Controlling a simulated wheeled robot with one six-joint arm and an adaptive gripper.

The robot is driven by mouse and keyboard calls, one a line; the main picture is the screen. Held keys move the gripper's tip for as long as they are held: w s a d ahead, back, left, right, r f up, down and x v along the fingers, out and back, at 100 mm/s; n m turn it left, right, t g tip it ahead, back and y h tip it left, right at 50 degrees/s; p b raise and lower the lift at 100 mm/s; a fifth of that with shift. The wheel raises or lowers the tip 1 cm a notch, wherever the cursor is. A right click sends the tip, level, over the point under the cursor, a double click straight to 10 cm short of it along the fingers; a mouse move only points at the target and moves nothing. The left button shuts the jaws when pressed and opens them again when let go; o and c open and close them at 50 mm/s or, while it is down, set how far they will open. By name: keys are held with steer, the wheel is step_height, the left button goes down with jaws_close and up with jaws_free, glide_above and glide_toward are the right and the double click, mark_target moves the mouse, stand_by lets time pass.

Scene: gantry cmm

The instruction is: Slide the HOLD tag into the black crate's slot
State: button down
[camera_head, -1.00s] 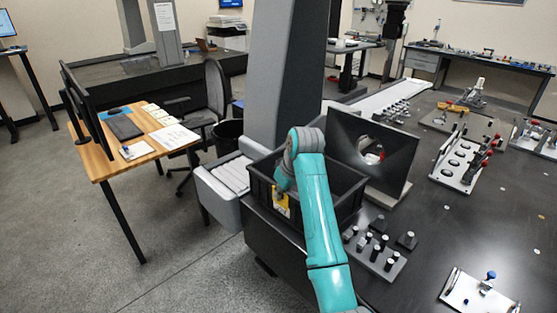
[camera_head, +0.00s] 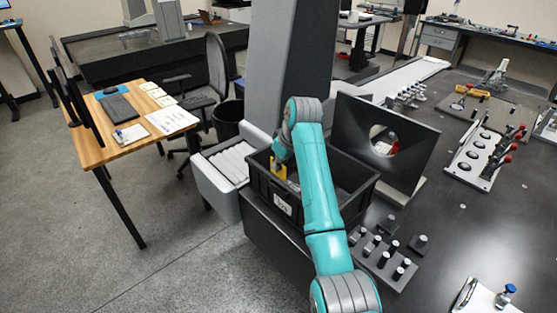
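The black crate (camera_head: 262,187) stands at the near left edge of the dark table, with a white label (camera_head: 283,205) with dark marks on its front wall. The yellow HOLD tag (camera_head: 279,172) shows near the crate's front rim, above and slightly left of that label. My gripper (camera_head: 278,164) is at the tag's upper part and appears shut on it. The fingers are small and partly hidden by my arm. I cannot make out the slot or tell whether the tag touches the crate.
A block with several black-and-white pegs (camera_head: 385,258) lies right of my arm. A grey bin with white rolls (camera_head: 222,180) adjoins the crate's left. A grey column (camera_head: 275,70) rises behind.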

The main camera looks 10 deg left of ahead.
mark_target(279, 177)
steer(key=shift+f, duration=0.2)
steer(key=shift+d+f, duration=0.1)
steer(key=shift+f, duration=0.8)
steer(key=shift+f, duration=1.85)
stand_by(2.2)
steer(key=c, duration=1.2)
jaws_free()
steer(key=shift+c, duration=0.2)
steer(key=shift+o, duration=0.2)
steer(key=shift+o, duration=1)
steer(key=shift+r, duration=0.1)
steer(key=shift+r, duration=3.35)
